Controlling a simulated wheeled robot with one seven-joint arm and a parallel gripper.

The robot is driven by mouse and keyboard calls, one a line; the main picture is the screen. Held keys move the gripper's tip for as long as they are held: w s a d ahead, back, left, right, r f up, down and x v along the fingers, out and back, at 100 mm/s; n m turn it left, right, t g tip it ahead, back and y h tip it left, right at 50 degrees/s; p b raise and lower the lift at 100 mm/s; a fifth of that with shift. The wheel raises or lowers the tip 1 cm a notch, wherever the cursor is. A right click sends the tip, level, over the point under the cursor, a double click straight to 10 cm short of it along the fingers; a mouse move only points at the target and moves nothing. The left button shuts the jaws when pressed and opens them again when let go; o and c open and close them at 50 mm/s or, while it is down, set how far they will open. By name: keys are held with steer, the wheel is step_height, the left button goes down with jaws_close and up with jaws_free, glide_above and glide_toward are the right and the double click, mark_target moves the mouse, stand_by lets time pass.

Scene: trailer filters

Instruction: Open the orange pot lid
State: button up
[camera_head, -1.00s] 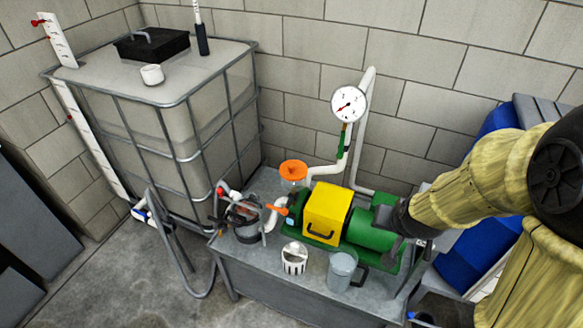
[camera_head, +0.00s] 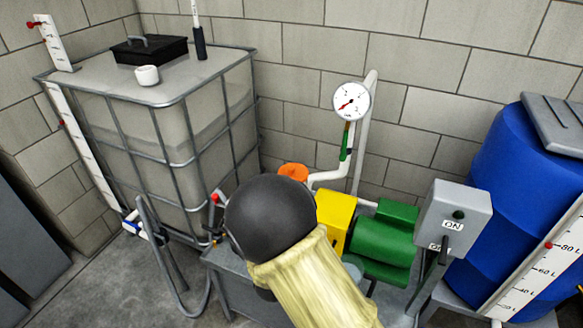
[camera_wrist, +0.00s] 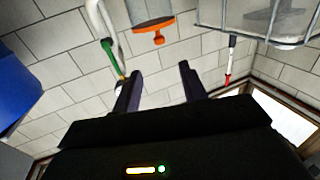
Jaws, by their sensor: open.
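The orange pot lid (camera_head: 293,171) shows behind my arm in the head view, at the left end of the green and yellow pump. My dark wrist hides the pot below it. In the wrist view the orange lid (camera_wrist: 148,25) is at the top centre, against a greyish pot body (camera_wrist: 152,7), with an orange knob under it in the picture. My gripper (camera_wrist: 158,82) is open and empty, its two dark fingers apart. The lid lies beyond the fingertips and is not touched. The head view does not show the fingers.
The pump's yellow box (camera_head: 336,217) and green motor (camera_head: 386,240) are beside my arm. A pressure gauge (camera_head: 352,101) on a white pipe stands behind. A caged tank (camera_head: 165,120) is at left; a grey switch box (camera_head: 452,222) and blue barrel (camera_head: 515,190) are at right.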

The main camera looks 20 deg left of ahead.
steer(key=p+x, duration=0.2)
steer(key=x, duration=1.5)
steer(key=shift+w+p, duration=0.25)
steer(key=shift+p, duration=0.1)
steer(key=shift+d, duration=0.1)
jaws_close()
